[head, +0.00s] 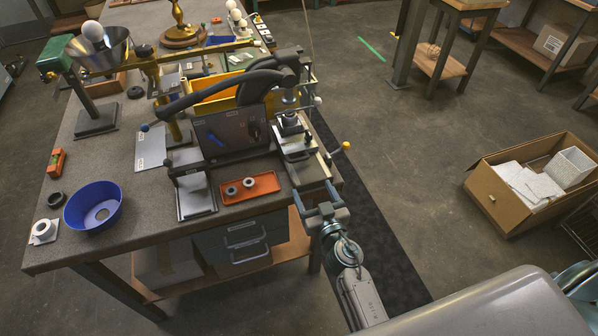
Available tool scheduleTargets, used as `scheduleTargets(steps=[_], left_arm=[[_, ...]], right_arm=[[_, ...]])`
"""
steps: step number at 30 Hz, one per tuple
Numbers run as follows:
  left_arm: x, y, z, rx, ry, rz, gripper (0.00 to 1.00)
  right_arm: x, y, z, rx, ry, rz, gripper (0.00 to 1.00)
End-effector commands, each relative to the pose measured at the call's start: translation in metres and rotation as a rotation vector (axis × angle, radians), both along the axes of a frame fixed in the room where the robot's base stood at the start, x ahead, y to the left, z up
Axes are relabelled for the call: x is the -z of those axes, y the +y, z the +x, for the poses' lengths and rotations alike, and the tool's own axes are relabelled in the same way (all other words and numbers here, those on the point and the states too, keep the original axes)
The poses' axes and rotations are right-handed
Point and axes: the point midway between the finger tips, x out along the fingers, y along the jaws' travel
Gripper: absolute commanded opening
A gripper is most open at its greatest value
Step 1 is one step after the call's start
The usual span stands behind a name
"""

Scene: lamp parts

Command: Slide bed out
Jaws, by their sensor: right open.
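A bench press with a long dark lever (210,92) stands at the right end of the workbench. Under its head, a pale metal bed (309,172) runs toward the bench's front edge, with a small dark fixture (291,124) above its back part. A rod with a yellow knob (346,145) sticks out on the bed's right side. My right gripper (313,191) is open and empty at the near end of the bed, its two fingers pointing toward it. Whether the fingers touch the bed cannot be told. My left gripper is not in view.
An orange tray (265,190) with two small rings lies left of the bed. A dark panel (228,133) stands behind it. A blue bowl (93,207) sits at the bench's left. A cardboard box (505,205) stands on the floor at right; the floor between is clear.

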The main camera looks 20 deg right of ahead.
Motion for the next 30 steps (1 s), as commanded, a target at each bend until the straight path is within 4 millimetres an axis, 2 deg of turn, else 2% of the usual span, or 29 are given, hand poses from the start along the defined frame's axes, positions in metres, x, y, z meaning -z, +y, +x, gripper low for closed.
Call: scheduleTargets(steps=[6,12,18,24,30], left_arm=[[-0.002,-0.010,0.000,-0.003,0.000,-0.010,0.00],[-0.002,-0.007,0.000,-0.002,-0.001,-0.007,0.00],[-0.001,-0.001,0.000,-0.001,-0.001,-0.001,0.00],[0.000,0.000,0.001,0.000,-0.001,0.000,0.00],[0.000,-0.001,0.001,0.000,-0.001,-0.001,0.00]], right_arm=[[-0.001,0.001,0.031,-0.001,-0.002,-0.003,0.75],[0.000,0.002,0.068,-0.001,0.000,-0.002,0.75],[0.001,0.003,0.095,0.000,0.000,-0.002,0.75],[0.001,0.003,0.105,0.000,0.002,-0.002,0.75],[0.001,0.003,0.105,0.000,0.002,-0.001,0.75]])
